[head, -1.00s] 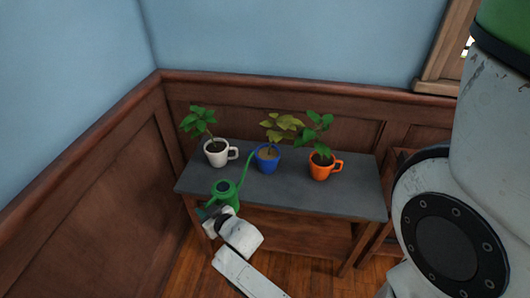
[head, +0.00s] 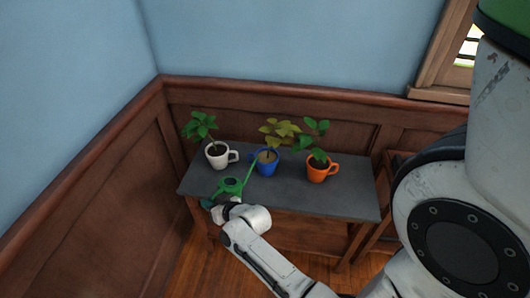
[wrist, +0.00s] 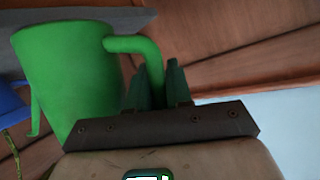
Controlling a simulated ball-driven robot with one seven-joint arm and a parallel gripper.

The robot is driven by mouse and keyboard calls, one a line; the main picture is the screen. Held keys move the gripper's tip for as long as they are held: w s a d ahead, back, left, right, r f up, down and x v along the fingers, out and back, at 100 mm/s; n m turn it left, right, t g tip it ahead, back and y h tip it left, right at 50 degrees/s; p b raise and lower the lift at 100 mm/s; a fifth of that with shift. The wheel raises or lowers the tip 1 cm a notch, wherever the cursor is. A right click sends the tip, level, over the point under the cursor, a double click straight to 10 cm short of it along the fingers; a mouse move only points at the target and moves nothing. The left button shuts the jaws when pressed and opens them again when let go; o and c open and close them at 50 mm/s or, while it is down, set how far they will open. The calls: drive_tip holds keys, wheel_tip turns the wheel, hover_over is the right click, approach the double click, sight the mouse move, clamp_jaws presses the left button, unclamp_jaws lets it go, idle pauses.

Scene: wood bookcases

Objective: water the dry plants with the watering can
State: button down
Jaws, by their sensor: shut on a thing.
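The green watering can (head: 232,186) is held by its handle in my gripper (head: 213,203), at the left front of the grey-topped table. The can is tilted, its long spout reaching up and right to the blue mug (head: 265,168). That mug holds a plant with yellowish, dry-looking leaves (head: 279,132); I cannot tell whether water flows. A white mug (head: 218,160) with a green plant stands left, and an orange mug (head: 320,174) with a green plant stands right. The wrist view shows my gripper (wrist: 158,88) shut on the can's handle (wrist: 135,46), with the blue mug (wrist: 10,105) at the left edge.
The grey table top (head: 335,203) is clear at the front right. Wood panelling (head: 90,185) encloses the left and back sides. A wooden piece of furniture (head: 395,170) stands right of the table, and a window (head: 463,50) is at upper right.

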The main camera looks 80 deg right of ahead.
drive_tip(key=shift+r, duration=0.1)
drive_tip(key=shift+d+r, duration=0.1)
drive_tip(key=shift+r, duration=0.1)
drive_tip(key=shift+s+d+r+m+p, duration=0.15)
drive_tip(key=shift+d+r+p, duration=0.1)
drive_tip(key=shift+r, duration=0.2)
drive_tip(key=shift+w+d+r+m+p, duration=0.15)
drive_tip(key=shift+r+p, duration=0.1)
drive_tip(key=shift+r, duration=0.2)
idle(0.4)
drive_tip(key=shift+s+d+r+m+y+p, duration=0.2)
drive_tip(key=shift+d+r+y+p, duration=0.1)
drive_tip(key=shift+r, duration=0.35)
drive_tip(key=shift+s+d+r+m+y+p, duration=0.2)
drive_tip(key=shift+d+r+p, duration=0.1)
drive_tip(key=shift+r, duration=0.3)
idle(0.3)
drive_tip(key=shift+d+r+p, duration=0.3)
drive_tip(key=shift+d+r, duration=0.05)
drive_tip(key=shift+r, duration=0.25)
idle(1.9)
drive_tip(key=w+a+f+n+h+b, duration=0.1)
drive_tip(key=a+f+n+b, duration=0.1)
drive_tip(key=f, duration=0.6)
drive_tip(key=shift+a+h+b, duration=0.3)
drive_tip(key=shift+a+b, duration=0.4)
drive_tip(key=shift+a, duration=0.15)
